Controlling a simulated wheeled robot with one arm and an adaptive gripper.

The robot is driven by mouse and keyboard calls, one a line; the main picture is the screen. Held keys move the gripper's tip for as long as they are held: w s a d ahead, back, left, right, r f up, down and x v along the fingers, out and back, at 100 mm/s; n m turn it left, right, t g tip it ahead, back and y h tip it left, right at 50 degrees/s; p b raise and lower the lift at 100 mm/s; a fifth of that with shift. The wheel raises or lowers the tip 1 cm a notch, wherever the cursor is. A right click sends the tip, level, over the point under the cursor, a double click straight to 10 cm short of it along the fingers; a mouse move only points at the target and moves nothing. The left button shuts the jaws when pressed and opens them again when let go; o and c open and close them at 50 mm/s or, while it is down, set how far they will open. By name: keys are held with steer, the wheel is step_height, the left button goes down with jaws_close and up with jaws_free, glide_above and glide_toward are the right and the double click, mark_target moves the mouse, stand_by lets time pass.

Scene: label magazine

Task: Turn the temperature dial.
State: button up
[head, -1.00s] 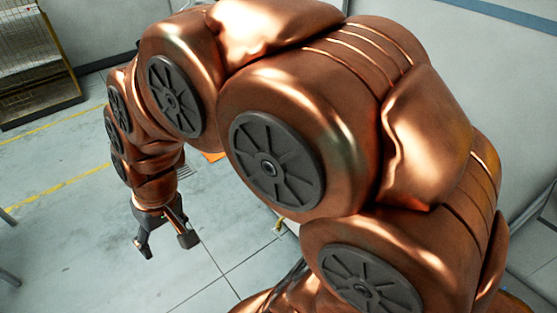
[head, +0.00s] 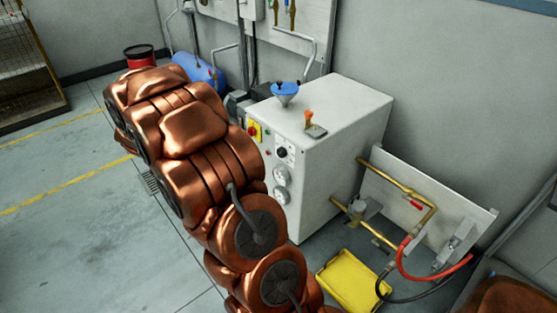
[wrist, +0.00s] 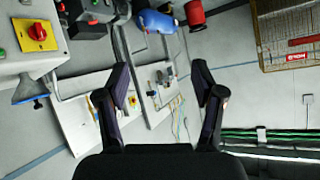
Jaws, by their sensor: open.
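A black dial on a white plate (head: 283,153), apparently the temperature dial, sits on the front panel of the white cabinet (head: 345,110) in the head view. Its pointer is too small to read. My gripper (wrist: 160,72) is open and empty in the wrist view, fingers spread, with nothing close between them. In the head view my arm hides it, left of the cabinet. The wrist view is turned over and shows part of the panel at the upper left, with a red knob on a yellow plate (wrist: 39,34); I cannot make out the dial there.
Round gauges (head: 281,175) sit below the dial. Brass pipes (head: 405,192) and a yellow tray (head: 353,282) are at the right. Floor left of my arm is clear.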

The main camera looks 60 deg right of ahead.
steer(key=s+d+f+m+g+h+b, duration=0.25)
steer(key=d+f, duration=0.25)
steer(key=d, duration=0.3)
steer(key=m+g+h+b, duration=0.55)
steer(key=g+h, duration=0.25)
steer(key=g, duration=0.4)
glide_toward(279, 154)
steer(key=p+x, duration=0.1)
steer(key=x, duration=0.1)
steer(key=shift+y, duration=0.25)
steer(key=shift+r+x, duration=0.2)
steer(key=shift+x, duration=1.7)
steer(key=shift+r+x, duration=0.2)
steer(key=shift+x, duration=1.75)
steer(key=shift+s, duration=0.1)
steer(key=c, duration=1.1)
steer(key=shift+m, duration=0.3)
steer(key=shift+c, duration=0.2)
steer(key=shift+a+f+b, duration=0.1)
steer(key=shift+b, duration=0.3)
